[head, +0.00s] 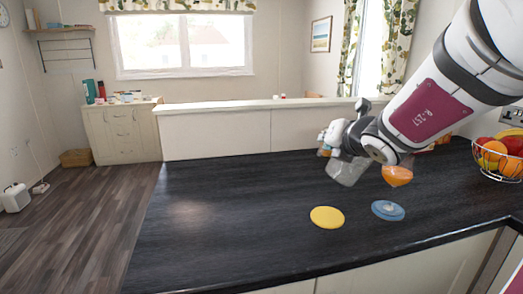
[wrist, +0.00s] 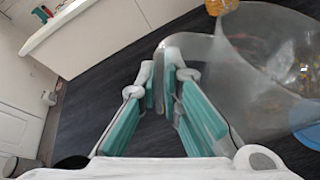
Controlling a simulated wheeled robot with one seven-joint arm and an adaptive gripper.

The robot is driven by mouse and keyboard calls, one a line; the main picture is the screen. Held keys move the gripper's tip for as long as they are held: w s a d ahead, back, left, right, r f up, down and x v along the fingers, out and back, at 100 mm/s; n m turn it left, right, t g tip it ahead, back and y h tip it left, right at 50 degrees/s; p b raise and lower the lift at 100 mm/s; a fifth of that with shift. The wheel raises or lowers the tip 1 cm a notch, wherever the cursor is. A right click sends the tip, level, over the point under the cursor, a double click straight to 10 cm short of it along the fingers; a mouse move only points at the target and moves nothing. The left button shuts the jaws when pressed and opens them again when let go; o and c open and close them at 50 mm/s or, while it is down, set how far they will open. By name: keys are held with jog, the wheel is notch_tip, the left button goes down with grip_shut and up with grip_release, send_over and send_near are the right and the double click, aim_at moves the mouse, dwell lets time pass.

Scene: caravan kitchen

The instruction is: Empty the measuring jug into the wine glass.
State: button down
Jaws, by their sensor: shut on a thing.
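My gripper (head: 338,138) is shut on the handle of the clear measuring jug (head: 348,170). In the wrist view the handle lies between the teal finger pads (wrist: 165,85), and the jug's clear body (wrist: 245,95) is to the right. The jug hangs tilted above the dark counter and looks clear, with no orange liquid plainly visible in it. The wine glass (head: 397,176) stands just right of it on a blue coaster (head: 380,211), with orange liquid in its bowl. The glass's clear parts are hard to make out. Orange patches show through the jug in the wrist view; I cannot tell what they are.
A yellow disc (head: 327,217) lies on the counter (head: 230,220), left of the blue coaster. A wire fruit bowl (head: 499,158) stands at the right. Small items behind the jug are partly hidden by my gripper. The counter's left part is clear.

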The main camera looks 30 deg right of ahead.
jog(key=w+a+f+n+g+h+b, duration=0.1)
jog(key=f+b, duration=0.5)
jog(key=b, duration=0.7)
jog(key=a+n+h, duration=0.1)
jog(key=a+n, duration=0.1)
jog(key=shift+w+a+f+n, duration=0.15)
jog(key=shift+w+f+n, duration=0.15)
jog(key=shift+w, duration=0.1)
jog(key=shift+g, duration=0.3)
dwell(0.3)
